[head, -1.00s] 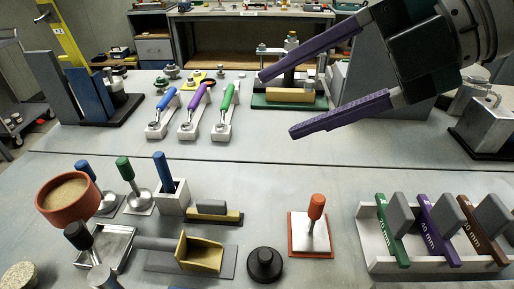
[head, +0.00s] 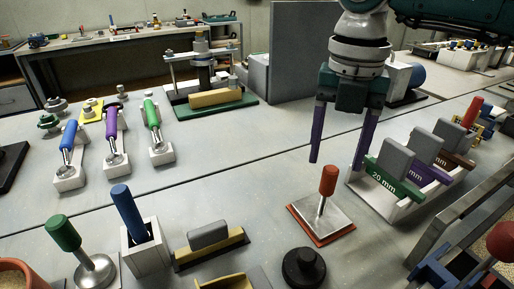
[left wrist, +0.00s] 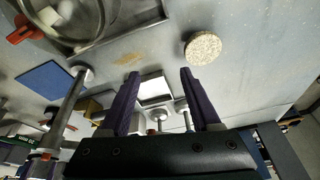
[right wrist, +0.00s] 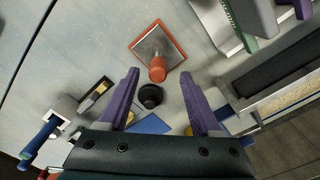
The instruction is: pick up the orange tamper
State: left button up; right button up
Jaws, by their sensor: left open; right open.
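The orange tamper stands upright, its orange handle (head: 328,180) on a thin rod above a square metal plate with an orange-red edge (head: 321,219). It also shows in the right wrist view, handle (right wrist: 158,70) toward the camera, ahead of the fingers. My right gripper (head: 341,160) points down with purple fingers open and empty, behind and above the tamper, apart from it. In the right wrist view its fingers (right wrist: 158,105) are spread. My left gripper (left wrist: 158,88) is out of the head view; its wrist view shows open, empty fingers over another part of the bench.
A white rack with green, purple and brown labelled blocks (head: 387,182) stands close right of the tamper. A black round knob (head: 303,267) lies in front. Green (head: 62,233) and blue (head: 126,209) handled tools stand left. Bench between tamper and back row is clear.

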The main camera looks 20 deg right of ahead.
aim_at(332, 168)
jog(key=f, duration=0.3)
jog(key=shift+s+a+f, duration=0.1)
jog(key=shift+a+f, duration=0.15)
jog(key=shift+f, duration=0.15)
grip_shut()
dwell(0.5)
